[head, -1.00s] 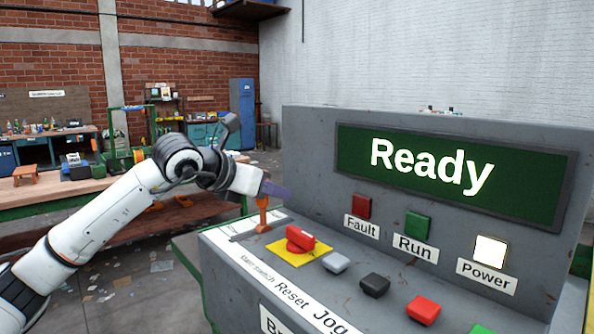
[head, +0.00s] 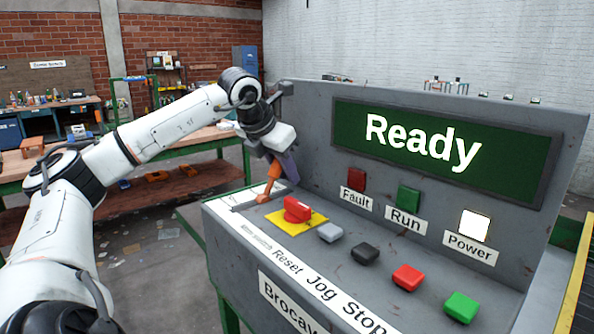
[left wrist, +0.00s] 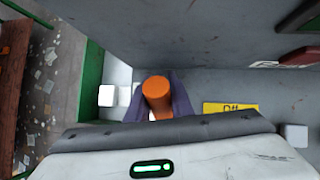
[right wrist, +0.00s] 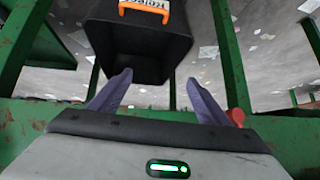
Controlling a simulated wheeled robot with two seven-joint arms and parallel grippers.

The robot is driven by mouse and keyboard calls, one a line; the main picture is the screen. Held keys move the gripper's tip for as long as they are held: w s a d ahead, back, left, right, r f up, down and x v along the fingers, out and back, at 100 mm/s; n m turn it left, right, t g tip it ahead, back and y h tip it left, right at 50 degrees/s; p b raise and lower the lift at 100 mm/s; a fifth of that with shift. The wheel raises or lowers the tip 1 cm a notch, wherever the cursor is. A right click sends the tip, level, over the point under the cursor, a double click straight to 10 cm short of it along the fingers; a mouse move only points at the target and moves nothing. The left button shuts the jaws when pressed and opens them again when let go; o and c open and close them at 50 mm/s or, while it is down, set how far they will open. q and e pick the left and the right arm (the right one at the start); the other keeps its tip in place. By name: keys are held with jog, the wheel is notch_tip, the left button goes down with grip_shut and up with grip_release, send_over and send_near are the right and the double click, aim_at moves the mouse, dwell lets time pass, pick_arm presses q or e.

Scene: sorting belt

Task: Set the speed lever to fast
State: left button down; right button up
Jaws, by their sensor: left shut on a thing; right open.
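The speed lever (head: 269,184) is an orange handle at the left end of the grey control panel. It leans, its top toward the panel's upright back. My left gripper (head: 280,165) is shut on the lever's upper part. In the left wrist view the round orange lever top (left wrist: 157,92) sits between the two purple fingers. The lever's label strip is mostly hidden behind the arm and lever. My right gripper (right wrist: 160,95) is open and empty, seen only in the right wrist view, with a black bin beyond its fingers.
A red switch (head: 297,209) on a yellow plate stands just right of the lever. Grey, black, red and green buttons (head: 408,277) follow along the panel. The screen (head: 440,150) reads "Ready" and the white Power lamp (head: 474,225) is lit. The black bin (right wrist: 140,45) stands among green frame bars.

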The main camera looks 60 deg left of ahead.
pick_arm(q)
jog(key=c, duration=1.6)
grip_release()
jog(key=shift+f, duration=0.1)
jog(key=shift+o, duration=0.2)
jog(key=v, duration=1)
jog(key=shift+r, duration=0.2)
jog(key=shift+s, duration=0.1)
